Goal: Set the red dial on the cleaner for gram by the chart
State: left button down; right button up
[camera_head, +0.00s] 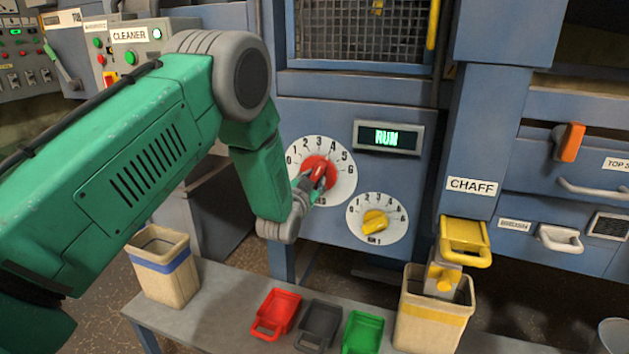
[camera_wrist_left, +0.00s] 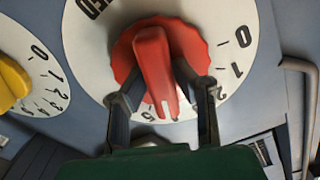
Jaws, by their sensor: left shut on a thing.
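The red dial (camera_head: 318,172) sits on a white numbered face on the blue machine panel. My left gripper (camera_head: 318,180) is shut on its raised grip, with a finger on each side. In the left wrist view the red dial (camera_wrist_left: 162,60) lies between the two dark fingertips (camera_wrist_left: 168,92). Its white pointer mark faces the bottom of that view, past the 2 and near a partly hidden figure that looks like 5. The exact setting cannot be told. A CLEANER label (camera_head: 129,35) is on a control box at upper left. No chart can be made out. My right gripper is not in view.
A yellow dial (camera_head: 375,221) is below right of the red one, under a display reading RUN (camera_head: 387,137). A bench (camera_head: 215,292) below holds two bins and red (camera_head: 277,311), grey and green scoops. A yellow-handled CHAFF chute (camera_head: 464,237) stands at right.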

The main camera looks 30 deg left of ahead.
pick_arm(q)
jog(key=c, duration=1.3)
grip_release()
jog(key=v, duration=1.1)
jog(key=shift+s+f, duration=0.15)
jog(key=shift+s, duration=0.25)
jog(key=shift+d+f, duration=0.1)
jog(key=s+d+f+g+h, duration=0.1)
jog(key=s+d+f+g, duration=0.25)
jog(key=s+f, duration=0.4)
jog(key=s+d+f+g+h, duration=0.25)
jog(key=s+f+g, duration=0.2)
jog(key=f, duration=0.55)
jog(key=s+d+f+g, duration=0.2)
jog(key=s+f+g, duration=0.1)
jog(key=s, duration=0.5)
jog(key=s+d+f+n+g, duration=0.1)
jog(key=s+d+f+g, duration=0.1)
jog(key=s, duration=0.6)
jog(key=s+d+f+g+h, duration=0.1)
jog(key=s+d+f+g, duration=0.1)
jog(key=s, duration=0.6)
jog(key=shift+s+f+n+g, duration=0.2)
jog(key=shift+f+g, duration=0.25)
jog(key=shift+f, duration=0.2)
jog(key=shift+s+f+n+g, duration=0.1)
jog(key=shift+s+f+g, duration=0.1)
jog(key=shift+f+g, duration=0.4)
